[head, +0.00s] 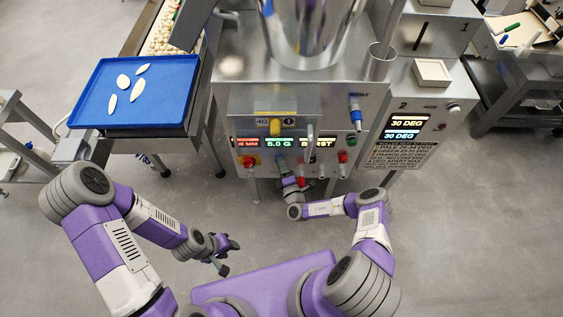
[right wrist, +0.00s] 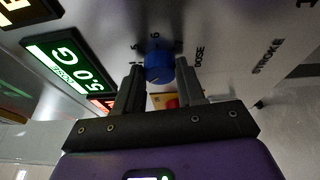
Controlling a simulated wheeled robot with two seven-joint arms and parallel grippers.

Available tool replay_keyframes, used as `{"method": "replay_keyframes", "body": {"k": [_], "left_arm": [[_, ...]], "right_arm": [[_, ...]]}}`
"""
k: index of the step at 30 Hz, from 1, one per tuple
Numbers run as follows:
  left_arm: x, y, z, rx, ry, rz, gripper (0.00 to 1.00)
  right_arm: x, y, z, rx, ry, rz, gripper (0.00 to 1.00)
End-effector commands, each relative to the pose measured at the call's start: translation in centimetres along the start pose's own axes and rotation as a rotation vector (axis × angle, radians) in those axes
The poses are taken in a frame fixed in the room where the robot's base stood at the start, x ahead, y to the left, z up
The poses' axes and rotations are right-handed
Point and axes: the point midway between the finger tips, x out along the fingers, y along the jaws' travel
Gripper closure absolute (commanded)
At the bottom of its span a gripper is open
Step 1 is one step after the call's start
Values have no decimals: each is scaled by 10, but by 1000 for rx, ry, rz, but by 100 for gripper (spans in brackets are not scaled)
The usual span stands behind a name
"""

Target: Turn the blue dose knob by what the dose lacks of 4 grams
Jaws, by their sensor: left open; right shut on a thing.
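The blue dose knob (right wrist: 159,62) is on the machine's metal panel, between the two fingers of my right gripper (right wrist: 160,84), which is shut on it. In the head view my right gripper (head: 290,184) is at the lower front of the machine, and the knob is hidden there. My left gripper (head: 229,255) is open and empty, low and away from the machine.
A blue tray (head: 172,67) with several pale pasta pieces stands at the left. A second panel (head: 405,128) reads 30 DEG twice. The floor around my left gripper is clear.

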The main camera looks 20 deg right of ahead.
Motion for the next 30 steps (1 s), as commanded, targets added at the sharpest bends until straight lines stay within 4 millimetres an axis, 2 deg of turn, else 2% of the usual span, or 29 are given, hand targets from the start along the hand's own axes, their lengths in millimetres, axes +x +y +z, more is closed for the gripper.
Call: {"method": "replay_keyframes", "body": {"k": [3,9,25,26,30], "left_arm": [[-10,4,0,0,0,0,57],[-16,6,1,0,0,0,57],[-17,6,1,0,0,0,57],[-17,6,1,0,0,0,57],[-17,6,1,0,0,0,57]], "right_arm": [[0,3,1,-57,1,-18,92],[0,2,1,-116,4,-37,92],[0,1,1,-137,4,-44,92],[0,1,1,-137,4,-44,57],[0,1,1,-136,5,-44,36]]}}
